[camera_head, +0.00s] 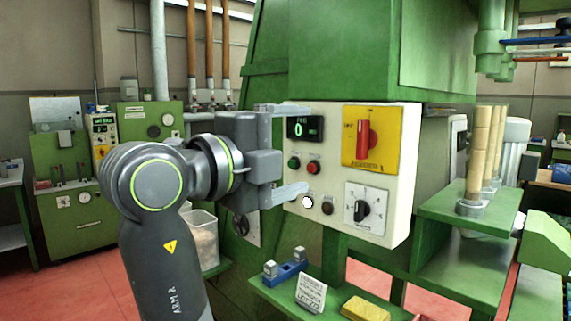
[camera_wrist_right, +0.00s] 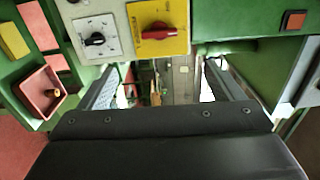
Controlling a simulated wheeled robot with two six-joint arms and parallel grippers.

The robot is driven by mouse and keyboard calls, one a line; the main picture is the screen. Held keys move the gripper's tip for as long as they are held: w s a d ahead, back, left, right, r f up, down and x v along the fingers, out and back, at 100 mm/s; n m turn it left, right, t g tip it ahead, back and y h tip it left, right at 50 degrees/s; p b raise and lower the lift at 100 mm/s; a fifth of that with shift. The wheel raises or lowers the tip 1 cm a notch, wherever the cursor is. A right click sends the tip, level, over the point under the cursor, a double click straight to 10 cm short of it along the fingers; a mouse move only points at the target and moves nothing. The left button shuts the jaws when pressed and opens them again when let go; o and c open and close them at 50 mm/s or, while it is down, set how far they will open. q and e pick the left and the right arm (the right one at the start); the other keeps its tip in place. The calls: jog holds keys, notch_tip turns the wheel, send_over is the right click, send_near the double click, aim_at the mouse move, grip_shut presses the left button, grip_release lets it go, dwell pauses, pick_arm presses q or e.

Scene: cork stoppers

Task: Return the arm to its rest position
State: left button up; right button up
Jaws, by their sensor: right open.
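My right arm (camera_head: 165,220), marked "ARM R", rises from the bottom of the head view. Its right gripper (camera_head: 298,149) points right, in front of the white control panel (camera_head: 398,130). The two fingers are wide apart with nothing between them. In the right wrist view the gripper (camera_wrist_right: 160,88) also shows spread, empty fingers. I cannot tell whether the fingertips touch the panel. My left gripper is not in view.
The panel carries a display (camera_head: 305,128), a red switch on a yellow plate (camera_head: 372,135) and a black knob (camera_head: 362,210). A green shelf below holds a blue object (camera_head: 285,272), a label card (camera_head: 311,294) and a yellow block (camera_head: 365,308). Cork columns (camera_head: 478,150) stand right.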

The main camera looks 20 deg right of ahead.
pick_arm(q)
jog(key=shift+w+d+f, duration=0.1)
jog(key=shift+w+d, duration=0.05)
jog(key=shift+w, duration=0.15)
pick_arm(e)
jog(key=shift+s+a, duration=0.2)
jog(key=shift+a, duration=0.3)
